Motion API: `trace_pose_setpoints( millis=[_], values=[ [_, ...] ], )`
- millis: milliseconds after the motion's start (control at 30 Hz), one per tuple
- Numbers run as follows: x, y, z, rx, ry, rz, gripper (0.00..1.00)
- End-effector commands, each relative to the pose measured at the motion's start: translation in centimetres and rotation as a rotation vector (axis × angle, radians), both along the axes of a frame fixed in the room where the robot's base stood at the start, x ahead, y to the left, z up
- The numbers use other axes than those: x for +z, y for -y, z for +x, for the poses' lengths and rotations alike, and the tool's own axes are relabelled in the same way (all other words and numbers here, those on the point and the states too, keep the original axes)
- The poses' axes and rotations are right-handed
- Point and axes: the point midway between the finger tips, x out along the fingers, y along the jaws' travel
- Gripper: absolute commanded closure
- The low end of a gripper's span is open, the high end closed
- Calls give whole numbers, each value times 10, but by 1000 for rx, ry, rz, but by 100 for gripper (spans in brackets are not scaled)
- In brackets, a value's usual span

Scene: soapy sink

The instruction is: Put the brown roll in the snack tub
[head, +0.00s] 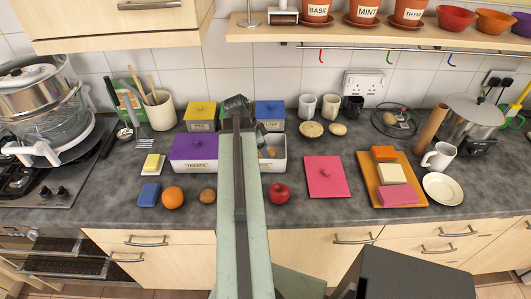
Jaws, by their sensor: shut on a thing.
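My gripper (264,144) points down over the right part of a long white tub (280,166). It is shut on a small brown thing, which looks like the brown roll (269,153). The roll shows just at the tub's opening; I cannot tell whether it touches the tub. The left part of the tub is covered by a purple lid (195,147), with a label below that seems to read TREATS. The right part is uncovered.
A pink lid (327,177) lies right of the tub. A red apple (279,193), a brown round fruit (207,197) and an orange (173,198) lie in front. Yellow (201,116) and blue (270,112) lidded boxes stand behind. A wooden board (414,201) holds coloured blocks.

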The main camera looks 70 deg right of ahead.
Motion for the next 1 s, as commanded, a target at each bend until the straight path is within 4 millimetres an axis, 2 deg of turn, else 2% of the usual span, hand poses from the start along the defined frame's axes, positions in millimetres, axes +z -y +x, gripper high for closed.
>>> trace_pose_setpoints(
  millis=[133, 167, 200, 233, 533, 667, 867, 1000],
  values=[
    [-3, 0, 0, 0, 0, 0, 100],
    [-1, 0, 0, 0, 0, 0, 37],
    [-1, 0, 0, 0, 0, 0, 25],
    [-1, 0, 0, -1, 0, 0, 22],
    [0, 0, -1, -1, 0, 0, 22],
    [7, -1, 0, -1, 0, 0, 22],
    [39, -7, 8, -1, 0, 0, 22],
    [71, -15, 18, 0, 0, 0, 22]
  ],
)
